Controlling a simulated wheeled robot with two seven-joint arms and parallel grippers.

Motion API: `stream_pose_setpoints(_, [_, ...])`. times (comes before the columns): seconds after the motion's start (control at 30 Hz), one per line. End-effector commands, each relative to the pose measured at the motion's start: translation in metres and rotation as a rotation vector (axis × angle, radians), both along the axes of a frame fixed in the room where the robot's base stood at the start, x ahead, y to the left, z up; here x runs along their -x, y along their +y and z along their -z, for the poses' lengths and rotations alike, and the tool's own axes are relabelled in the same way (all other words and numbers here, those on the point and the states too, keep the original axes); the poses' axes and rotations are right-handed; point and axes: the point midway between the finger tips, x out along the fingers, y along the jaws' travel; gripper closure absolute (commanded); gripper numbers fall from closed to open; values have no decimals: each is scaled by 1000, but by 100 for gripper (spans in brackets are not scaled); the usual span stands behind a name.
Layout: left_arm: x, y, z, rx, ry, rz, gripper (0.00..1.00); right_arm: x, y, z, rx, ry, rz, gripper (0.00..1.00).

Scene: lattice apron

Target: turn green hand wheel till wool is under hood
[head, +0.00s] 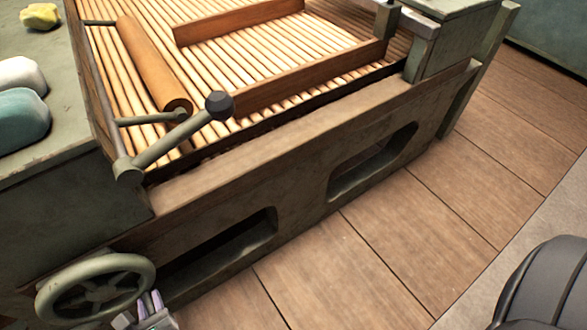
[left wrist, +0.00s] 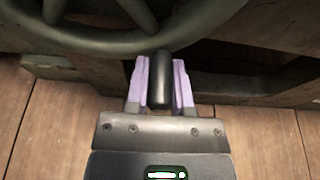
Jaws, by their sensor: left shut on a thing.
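The green hand wheel (head: 137,262) is at the lower left of the machine's side in the head view. Its rim and spokes cross the top of the left wrist view (left wrist: 90,42). My left gripper (head: 152,303) is at the wheel's lower right edge. Its purple fingers (left wrist: 160,85) are shut on the wheel's dark handle (left wrist: 159,78). The lattice apron (head: 215,52) is a bed of pale slats on top of the machine. I see no wool on the visible slats, and I cannot make out the hood for sure. My right gripper is out of view.
A crank lever with a dark knob (head: 220,105) stands above the frame beside a wooden roller (head: 150,65). White (head: 20,75) and teal (head: 22,118) soft lumps and a yellow lump (head: 39,16) lie on the left surface. Plank floor (head: 430,220) is clear at the right.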

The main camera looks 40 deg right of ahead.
Motion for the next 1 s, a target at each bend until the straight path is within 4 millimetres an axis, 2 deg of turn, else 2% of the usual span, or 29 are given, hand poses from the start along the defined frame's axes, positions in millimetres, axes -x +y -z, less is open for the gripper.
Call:
stream_pose_setpoints(0.07, [-2,13,2,-9,-8,-8,100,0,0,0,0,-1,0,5])
stream_pose_setpoints(0.1, [-2,17,3,-7,-8,-6,69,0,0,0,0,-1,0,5])
stream_pose_setpoints(0.27, [-1,14,4,-2,-6,-4,35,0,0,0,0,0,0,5])
stream_pose_setpoints(0.57, [3,13,4,-1,-2,-1,35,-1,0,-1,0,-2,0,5])
stream_pose_setpoints(1.0, [73,12,4,-2,0,2,35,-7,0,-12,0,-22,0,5])
